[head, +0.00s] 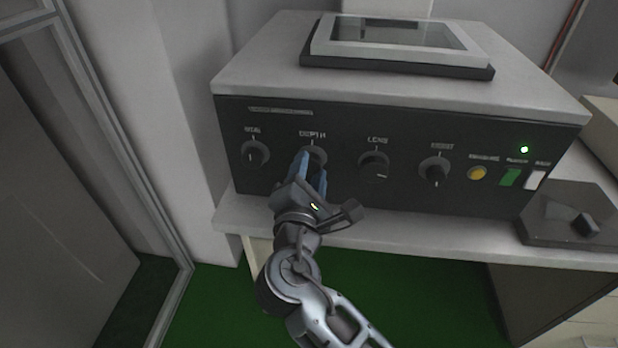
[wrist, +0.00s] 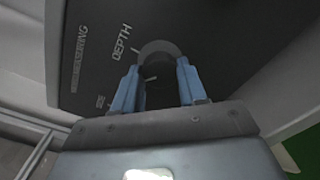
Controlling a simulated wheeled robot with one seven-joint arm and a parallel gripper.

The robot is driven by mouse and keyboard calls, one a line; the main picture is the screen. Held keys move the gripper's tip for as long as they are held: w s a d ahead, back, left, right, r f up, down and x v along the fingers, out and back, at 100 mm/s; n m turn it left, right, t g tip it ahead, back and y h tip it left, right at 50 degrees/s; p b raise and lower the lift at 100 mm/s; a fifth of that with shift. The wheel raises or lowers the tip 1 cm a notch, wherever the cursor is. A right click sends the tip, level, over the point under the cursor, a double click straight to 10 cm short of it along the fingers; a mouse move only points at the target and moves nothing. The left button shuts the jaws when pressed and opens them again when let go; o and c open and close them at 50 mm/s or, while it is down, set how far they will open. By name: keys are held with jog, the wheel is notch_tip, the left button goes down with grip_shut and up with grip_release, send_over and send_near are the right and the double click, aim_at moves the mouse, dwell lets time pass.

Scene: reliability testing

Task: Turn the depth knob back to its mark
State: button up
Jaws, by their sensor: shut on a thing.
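The depth knob (head: 317,154) is a dark round knob on the machine's black front panel, under the label DEPTH. My gripper (head: 312,170) reaches it from below, with its blue fingers on either side of it, shut on the knob. In the wrist view the knob (wrist: 158,62) shows between the two blue fingertips of my gripper (wrist: 157,80). The fingers hide part of the knob in the head view.
Other knobs sit on the panel: one on the left (head: 255,154), the LENS knob (head: 374,164) and another (head: 435,170) to the right. A yellow button (head: 477,173), a green switch (head: 511,177) and a white switch (head: 535,180) follow. A dark box (head: 570,222) stands at the right.

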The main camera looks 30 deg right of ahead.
jog(key=m+b, duration=0.1)
jog(key=m, duration=0.1)
jog(key=m+b, duration=0.2)
jog(key=m, duration=0.1)
jog(key=shift+f+m+b, duration=0.25)
jog(key=shift+m+b, duration=0.05)
jog(key=shift+b, duration=0.1)
jog(key=shift+r+m+b, duration=0.1)
jog(key=shift+m+b, duration=1.4)
jog(key=shift+m, duration=0.7)
jog(key=o, duration=1.1)
jog(key=shift+c, duration=0.2)
jog(key=shift+s, duration=0.1)
jog(key=v, duration=0.7)
jog(key=shift+s+a, duration=0.25)
